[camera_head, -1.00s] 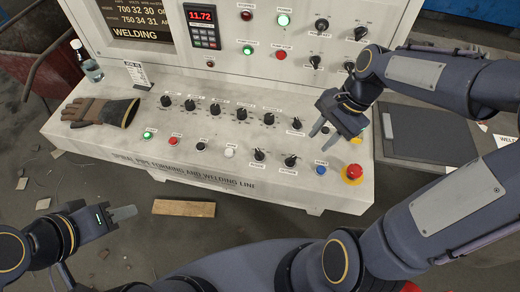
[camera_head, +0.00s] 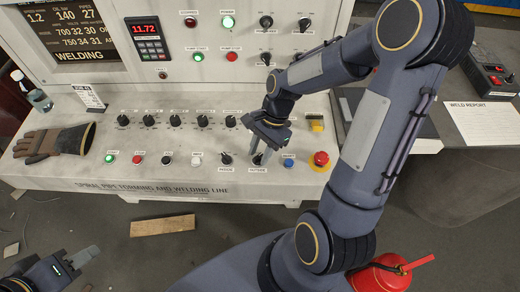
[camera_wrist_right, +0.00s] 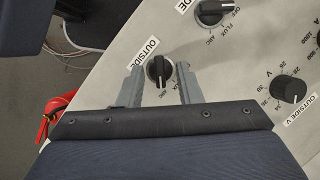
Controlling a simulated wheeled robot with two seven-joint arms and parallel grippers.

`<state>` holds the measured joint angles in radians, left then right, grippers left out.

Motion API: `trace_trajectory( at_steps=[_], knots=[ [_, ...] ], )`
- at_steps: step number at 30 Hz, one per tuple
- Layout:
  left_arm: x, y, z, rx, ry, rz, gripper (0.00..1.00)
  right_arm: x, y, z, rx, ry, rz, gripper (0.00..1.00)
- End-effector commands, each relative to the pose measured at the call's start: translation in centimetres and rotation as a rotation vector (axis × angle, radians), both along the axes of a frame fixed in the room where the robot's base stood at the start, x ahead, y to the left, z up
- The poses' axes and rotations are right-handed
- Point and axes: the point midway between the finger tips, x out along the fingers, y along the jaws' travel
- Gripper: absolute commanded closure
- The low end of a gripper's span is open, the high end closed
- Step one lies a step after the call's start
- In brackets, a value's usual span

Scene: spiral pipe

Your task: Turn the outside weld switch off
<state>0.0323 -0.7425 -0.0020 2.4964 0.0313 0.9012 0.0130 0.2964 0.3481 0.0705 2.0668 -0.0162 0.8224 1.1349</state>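The outside weld switch is a black rotary knob (camera_wrist_right: 159,70) beside an OUTSIDE label on the pale console. In the right wrist view its white pointer line points down the picture, near the ARC lettering. In the head view the knob (camera_head: 257,160) is partly covered by my right gripper (camera_head: 263,148). In the wrist view that gripper (camera_wrist_right: 158,84) is open, with one finger on each side of the knob. I cannot tell whether the fingers touch it. My left gripper (camera_head: 82,260) is at the lower left, away from the console; its opening is unclear.
The inside knob (camera_head: 226,159) is just left of the outside one. A blue button (camera_head: 288,162) and a red emergency stop (camera_head: 320,160) are close on the right. A glove (camera_head: 53,143) lies on the console's left. A row of knobs (camera_head: 175,121) runs behind.

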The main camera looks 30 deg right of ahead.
Motion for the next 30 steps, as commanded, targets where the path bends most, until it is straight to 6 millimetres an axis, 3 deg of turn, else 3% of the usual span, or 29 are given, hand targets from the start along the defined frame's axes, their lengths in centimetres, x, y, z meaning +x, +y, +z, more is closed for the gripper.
trace_trajectory(
  at_steps=[4, 12, 23, 30],
  knots=[
    [0.0, 0.0, 0.0, 0.0, 0.0, 0.0, 0.64, 0.0, -0.01, 0.02, 0.0, 0.0, 0.0, 0.68],
    [0.0, 0.0, 0.0, 0.0, 0.0, 0.0, 0.64, 0.0, -0.01, 0.04, 0.0, 0.0, 0.001, 1.0],
    [0.0, 0.01, 0.12, 0.0, 0.0, 0.0, 0.64, 0.07, -0.01, 0.1, -0.001, -0.001, 0.034, 1.0],
    [0.0, 0.0, 0.48, 0.0, 0.0, 0.0, 0.64, 0.22, 0.05, 0.14, -0.001, -0.001, 0.164, 1.0]
  ],
)
